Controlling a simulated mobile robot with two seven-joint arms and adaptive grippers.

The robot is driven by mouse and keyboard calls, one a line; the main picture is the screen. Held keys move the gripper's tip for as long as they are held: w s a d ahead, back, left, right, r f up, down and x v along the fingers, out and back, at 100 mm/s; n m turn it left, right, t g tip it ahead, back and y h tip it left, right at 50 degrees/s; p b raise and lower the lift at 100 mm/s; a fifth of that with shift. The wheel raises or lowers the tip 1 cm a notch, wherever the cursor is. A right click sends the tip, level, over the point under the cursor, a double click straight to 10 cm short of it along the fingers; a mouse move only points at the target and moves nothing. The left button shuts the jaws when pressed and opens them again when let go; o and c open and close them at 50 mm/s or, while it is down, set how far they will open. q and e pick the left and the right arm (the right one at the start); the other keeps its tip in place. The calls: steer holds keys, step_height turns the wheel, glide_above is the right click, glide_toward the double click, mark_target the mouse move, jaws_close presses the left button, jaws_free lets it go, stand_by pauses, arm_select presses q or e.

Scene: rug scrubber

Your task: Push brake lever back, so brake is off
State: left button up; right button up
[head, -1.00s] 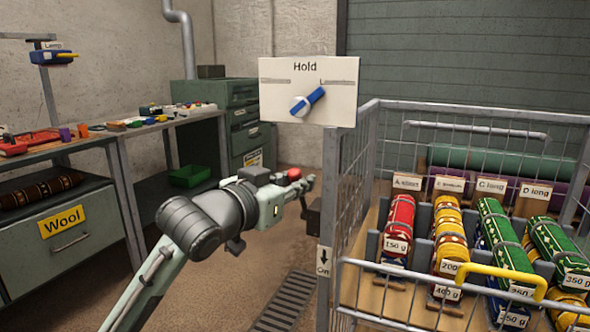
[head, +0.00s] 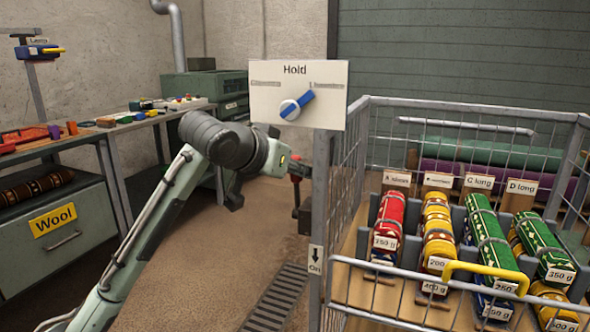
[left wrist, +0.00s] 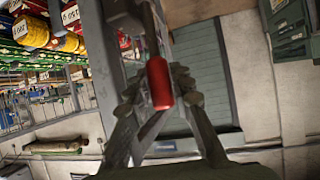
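The brake lever with its red handle (head: 296,166) is beside the cart's front post, partly hidden by my left gripper in the head view. In the left wrist view the red handle (left wrist: 160,84) lies between the two fingers of my left gripper (left wrist: 158,95). The fingers look spread, with gaps on both sides of the handle. In the head view my left gripper (head: 284,170) reaches the lever from the left. Any contact is hard to make out. My right gripper is not in view.
A "Hold" sign with a blue knob (head: 297,105) stands above the lever. A label with a down arrow and "On" (head: 315,259) is on the post. A wire cart (head: 420,312) with colored rolls is at right. A workbench and "Wool" drawer (head: 55,222) are at left.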

arm_select(q)
steer(key=o, duration=0.3)
steer(key=shift+v, duration=4)
